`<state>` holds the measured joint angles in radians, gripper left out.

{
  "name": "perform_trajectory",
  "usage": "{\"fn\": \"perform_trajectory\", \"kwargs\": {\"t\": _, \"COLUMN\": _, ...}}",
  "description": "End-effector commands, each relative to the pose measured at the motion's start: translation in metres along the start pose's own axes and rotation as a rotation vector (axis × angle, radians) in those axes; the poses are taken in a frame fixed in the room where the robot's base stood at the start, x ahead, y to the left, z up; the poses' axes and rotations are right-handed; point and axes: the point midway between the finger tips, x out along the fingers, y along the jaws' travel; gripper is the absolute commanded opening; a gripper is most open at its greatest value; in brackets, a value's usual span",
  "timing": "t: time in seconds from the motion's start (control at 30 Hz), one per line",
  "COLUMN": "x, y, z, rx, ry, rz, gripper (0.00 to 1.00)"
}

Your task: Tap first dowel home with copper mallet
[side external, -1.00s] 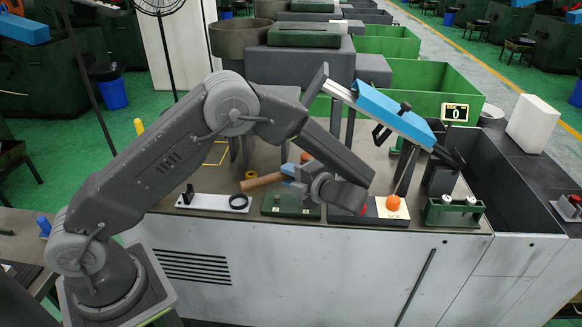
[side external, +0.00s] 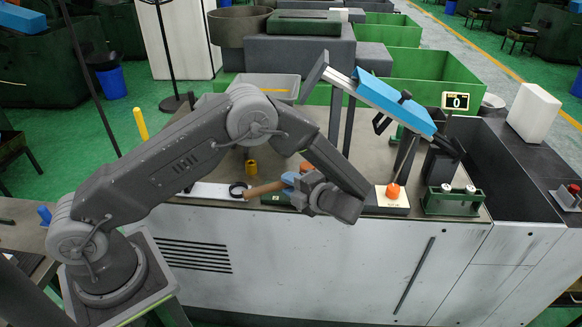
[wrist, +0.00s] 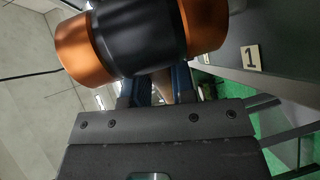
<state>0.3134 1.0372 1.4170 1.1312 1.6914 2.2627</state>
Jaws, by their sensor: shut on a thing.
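The copper mallet has a wooden handle (side external: 262,189) pointing left in the side view. Its head (wrist: 137,38) fills the top of the wrist view, with a black middle and a copper face at each end. My gripper (side external: 293,188) is shut on the handle near the head, which is largely hidden in the side view. The blue fingers (wrist: 155,92) show below the head in the wrist view. Mallet and gripper are over the bench's front part, near a dark green block (side external: 270,200) that my arm mostly covers. I cannot make out the first dowel.
A white plate with a black ring (side external: 238,190) lies left of the handle. An orange button (side external: 393,190) and a green holder with two pale pegs (side external: 455,203) are to the right. A blue sloped chute (side external: 395,105) stands behind. A "1" tag (wrist: 250,58) shows in the wrist view.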

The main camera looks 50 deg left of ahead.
Motion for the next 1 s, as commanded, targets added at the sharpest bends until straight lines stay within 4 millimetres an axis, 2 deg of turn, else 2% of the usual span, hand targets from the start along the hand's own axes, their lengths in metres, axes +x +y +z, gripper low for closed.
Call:
{"fn": "perform_trajectory", "kwargs": {"t": 0.17, "x": -0.003, "y": 0.014, "z": 0.000, "rx": -0.008, "ry": -0.001, "rz": -0.002, "gripper": 0.00}}
{"fn": "perform_trajectory", "kwargs": {"t": 0.43, "x": -0.009, "y": 0.048, "z": -0.002, "rx": -0.007, "ry": -0.002, "rz": -0.001, "gripper": 0.00}}
{"fn": "perform_trajectory", "kwargs": {"t": 0.93, "x": -0.010, "y": 0.055, "z": -0.003, "rx": -0.005, "ry": -0.001, "rz": 0.000, "gripper": 0.00}}
{"fn": "perform_trajectory", "kwargs": {"t": 1.0, "x": -0.011, "y": 0.061, "z": -0.003, "rx": -0.007, "ry": -0.001, "rz": -0.001, "gripper": 0.00}}
